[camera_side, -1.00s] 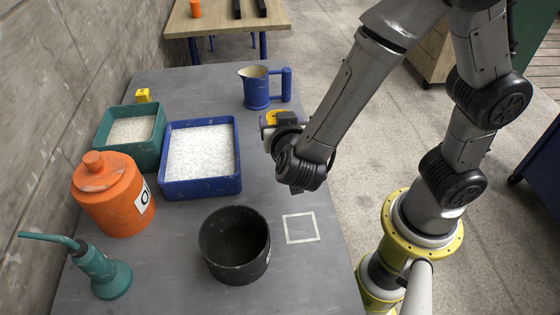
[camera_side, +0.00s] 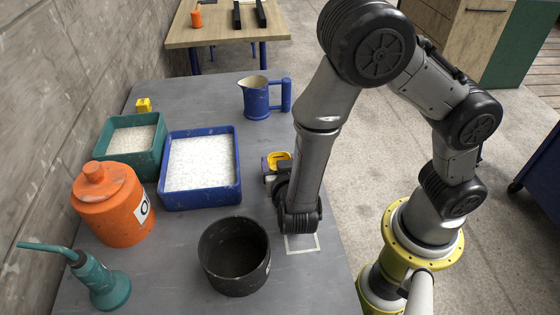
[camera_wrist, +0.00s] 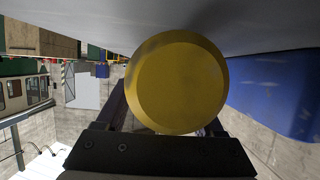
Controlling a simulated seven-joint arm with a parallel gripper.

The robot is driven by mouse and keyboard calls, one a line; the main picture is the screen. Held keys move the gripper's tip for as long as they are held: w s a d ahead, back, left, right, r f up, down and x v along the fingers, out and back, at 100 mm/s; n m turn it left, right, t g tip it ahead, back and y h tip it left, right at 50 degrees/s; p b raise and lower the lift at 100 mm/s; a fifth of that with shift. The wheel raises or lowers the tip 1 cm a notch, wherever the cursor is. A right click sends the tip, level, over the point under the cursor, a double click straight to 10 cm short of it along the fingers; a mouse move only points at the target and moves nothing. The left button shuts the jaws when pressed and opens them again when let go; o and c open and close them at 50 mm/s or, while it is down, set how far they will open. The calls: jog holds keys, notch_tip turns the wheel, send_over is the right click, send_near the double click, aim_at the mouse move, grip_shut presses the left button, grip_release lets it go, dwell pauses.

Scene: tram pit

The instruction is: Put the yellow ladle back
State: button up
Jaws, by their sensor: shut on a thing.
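My gripper (camera_side: 270,172) is shut on the yellow ladle (camera_side: 279,159), just right of the blue tray (camera_side: 203,207). In the side view only a small yellow part of the ladle shows, and my wrist hides the rest. In the wrist view the ladle's round yellow face (camera_wrist: 178,82) fills the middle, in front of the dark fingers. A white square outline (camera_side: 318,246) is marked on the table, partly covered by my wrist.
A black pot (camera_side: 235,278) stands left of the square. The blue tray and a teal tray (camera_side: 158,160) hold white grains. A blue jug (camera_side: 256,103) stands behind. An orange canister (camera_side: 108,220) and a teal oil can (camera_side: 105,285) are at left.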

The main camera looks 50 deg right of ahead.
jog(key=shift+f, duration=0.2)
jog(key=o, duration=1.4)
jog(key=shift+o, duration=0.2)
